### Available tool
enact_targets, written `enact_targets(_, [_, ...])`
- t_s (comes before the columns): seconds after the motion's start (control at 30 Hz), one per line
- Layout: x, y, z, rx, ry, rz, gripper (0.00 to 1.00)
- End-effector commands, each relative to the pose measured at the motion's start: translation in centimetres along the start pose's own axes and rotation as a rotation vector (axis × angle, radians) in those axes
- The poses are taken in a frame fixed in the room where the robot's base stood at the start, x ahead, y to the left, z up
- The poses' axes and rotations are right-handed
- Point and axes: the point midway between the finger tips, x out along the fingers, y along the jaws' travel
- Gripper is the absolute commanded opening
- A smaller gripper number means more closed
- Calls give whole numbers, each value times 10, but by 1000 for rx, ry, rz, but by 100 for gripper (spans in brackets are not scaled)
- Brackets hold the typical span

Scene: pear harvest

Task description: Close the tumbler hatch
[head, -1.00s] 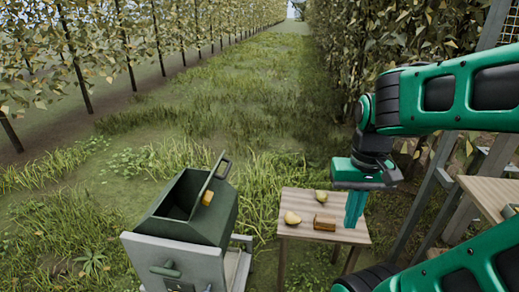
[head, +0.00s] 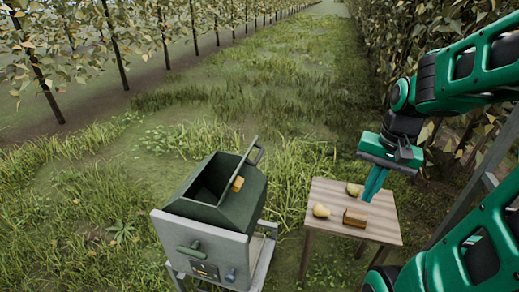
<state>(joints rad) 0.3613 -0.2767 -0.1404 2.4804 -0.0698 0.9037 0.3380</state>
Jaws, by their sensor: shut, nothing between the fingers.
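The tumbler (head: 236,207) is a dark green bin in a grey frame at lower centre-left in the head view. Its hatch (head: 239,173) stands raised at the right side of the opening, with a bar handle (head: 257,151) at its top and a small orange-yellow block (head: 238,184) on it. The dark opening shows to the left of the hatch. My gripper (head: 370,198) is shut and empty. It points down over or beside the small wooden table, right of the tumbler and apart from the hatch.
The wooden table (head: 383,229) holds two yellowish pears (head: 321,210) (head: 353,189) and a brown block (head: 355,217). A green crank or handle (head: 190,251) sits on the tumbler's front. Grass lies open behind, with tree rows on both sides.

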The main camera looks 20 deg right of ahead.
Motion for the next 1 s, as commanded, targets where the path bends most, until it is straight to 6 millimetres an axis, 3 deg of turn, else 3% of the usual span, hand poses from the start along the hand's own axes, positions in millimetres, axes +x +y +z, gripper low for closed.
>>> enact_targets(0.2, [36,-61,-45,223,-65,-128,0])
enact_targets(0.57, [83,-161,-99,669,-336,-422,0])
enact_targets(0.8, [86,-214,-133,990,-635,-622,0])
enact_targets(1.0, [75,-233,-155,1171,-849,-723,0])
